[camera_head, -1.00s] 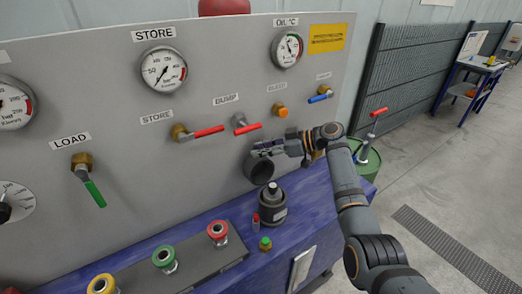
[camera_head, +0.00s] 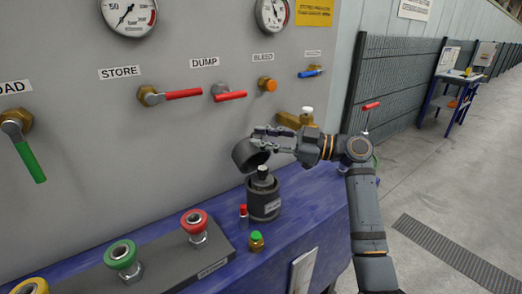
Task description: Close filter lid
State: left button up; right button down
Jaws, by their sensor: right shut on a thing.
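The filter is a dark grey cylinder (camera_head: 264,207) standing upright on the blue bench, with a dark knob-like core showing at its open top. Its lid, a dark round cap (camera_head: 245,157), is up off the filter and tilted, just above and left of the core. My right gripper (camera_head: 262,136) is shut on the lid's upper edge, with its arm coming in from the right. A small gap or overlap between lid and core is hard to judge. My left gripper is not in view.
The grey panel behind carries a red dump lever (camera_head: 229,96), a red store lever (camera_head: 183,93) and an orange bleed knob (camera_head: 268,84). A red-capped bottle (camera_head: 243,216) and a green-capped fitting (camera_head: 256,242) stand close in front of the filter. A brass tap (camera_head: 293,120) sits behind my gripper.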

jog(key=shift+d, duration=0.1)
dwell(0.4)
jog(key=c, duration=1.4)
grip_release()
jog(key=v, duration=1.2)
jog(key=shift+f, duration=0.1)
